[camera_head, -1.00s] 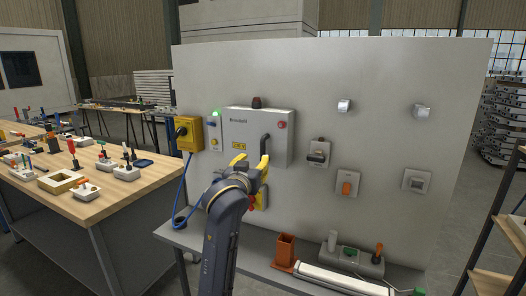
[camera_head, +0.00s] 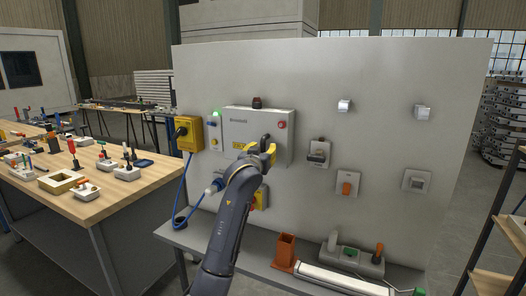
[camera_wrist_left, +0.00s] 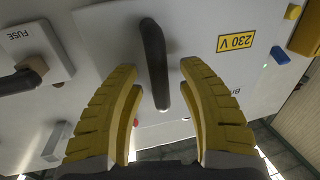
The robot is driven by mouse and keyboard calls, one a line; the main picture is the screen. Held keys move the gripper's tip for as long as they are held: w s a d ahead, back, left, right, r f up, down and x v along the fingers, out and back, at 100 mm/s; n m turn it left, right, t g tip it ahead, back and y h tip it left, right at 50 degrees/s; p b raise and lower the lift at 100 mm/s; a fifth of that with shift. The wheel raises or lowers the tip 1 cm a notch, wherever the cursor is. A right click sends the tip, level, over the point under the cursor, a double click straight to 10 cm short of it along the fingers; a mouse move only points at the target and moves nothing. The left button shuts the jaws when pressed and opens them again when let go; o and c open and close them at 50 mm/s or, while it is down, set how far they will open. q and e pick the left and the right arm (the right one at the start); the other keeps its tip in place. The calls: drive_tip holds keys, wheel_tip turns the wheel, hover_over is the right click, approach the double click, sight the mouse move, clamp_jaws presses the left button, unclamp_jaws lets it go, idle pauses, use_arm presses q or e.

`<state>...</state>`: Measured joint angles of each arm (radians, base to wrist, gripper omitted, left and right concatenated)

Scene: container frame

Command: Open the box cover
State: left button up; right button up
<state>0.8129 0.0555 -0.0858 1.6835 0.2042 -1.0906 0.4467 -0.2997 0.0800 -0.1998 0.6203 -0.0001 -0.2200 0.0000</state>
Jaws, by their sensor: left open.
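The box (camera_head: 243,129) is a light grey electrical cabinet on the upright panel, with its cover closed. It has a dark handle (camera_head: 265,140) on its right part, partly hidden behind my gripper. In the left wrist view the dark handle (camera_wrist_left: 154,62) lies between the two yellow fingers, and the cover (camera_wrist_left: 195,22) carries a yellow 230 V label (camera_wrist_left: 236,41). My left gripper (camera_head: 262,150) is open in front of the cover, with its fingers on either side of the handle; a gap shows on both sides. My right gripper is not in view.
A yellow box (camera_head: 188,134) and a small switch unit (camera_head: 214,132) are left of the cabinet. A fuse unit (camera_head: 319,153) is to its right. An orange holder (camera_head: 285,251) stands on the shelf below.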

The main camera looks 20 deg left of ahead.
use_arm(q)
drive_tip(key=shift+c, duration=0.2)
clamp_jaws()
idle(0.4)
